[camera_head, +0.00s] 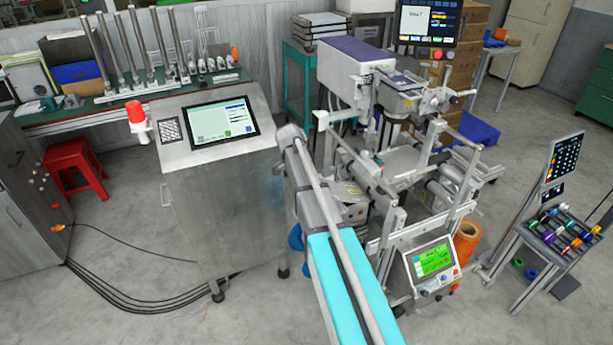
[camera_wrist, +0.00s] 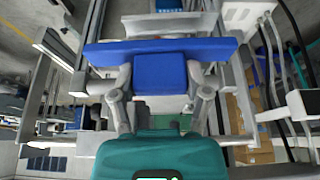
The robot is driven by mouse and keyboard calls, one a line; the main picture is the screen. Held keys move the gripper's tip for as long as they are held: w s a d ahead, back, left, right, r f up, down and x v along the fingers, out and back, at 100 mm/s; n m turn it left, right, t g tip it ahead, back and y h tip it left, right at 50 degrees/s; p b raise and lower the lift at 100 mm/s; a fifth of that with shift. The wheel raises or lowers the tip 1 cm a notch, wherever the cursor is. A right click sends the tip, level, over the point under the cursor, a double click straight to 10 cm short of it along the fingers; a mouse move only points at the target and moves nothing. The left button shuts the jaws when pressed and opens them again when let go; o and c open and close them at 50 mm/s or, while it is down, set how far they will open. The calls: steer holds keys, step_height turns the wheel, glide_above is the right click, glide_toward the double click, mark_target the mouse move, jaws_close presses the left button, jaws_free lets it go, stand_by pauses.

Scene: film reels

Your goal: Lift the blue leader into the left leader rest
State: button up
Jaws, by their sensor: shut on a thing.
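The blue leader (camera_wrist: 160,50) fills the upper middle of the wrist view as a wide flat blue bar with a blue block below it. My gripper (camera_wrist: 160,76) is shut on that block, one grey finger on each side. The bar spans beyond both fingers and tilts slightly in the picture. Metal frame parts show behind and beside the leader; I cannot tell whether it touches them. I cannot pick out the left leader rest for certain in either view. In the head view my arm hides the gripper and the leader.
A metal roller machine (camera_head: 440,190) with a green-screened panel (camera_head: 433,262) stands right of my arm. A steel console (camera_head: 215,200) stands to the left. A small table (camera_head: 548,252) with coloured pieces is at far right. Cables cross the floor at left.

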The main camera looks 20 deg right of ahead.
steer(key=shift+d+f, duration=0.15)
steer(key=shift+d, duration=0.4)
stand_by(0.4)
steer(key=d+f+b, duration=0.3)
steer(key=d, duration=0.6)
steer(key=shift+w+d, duration=0.15)
steer(key=shift+d, duration=0.1)
stand_by(2.1)
steer(key=shift+f, duration=0.1)
stand_by(0.4)
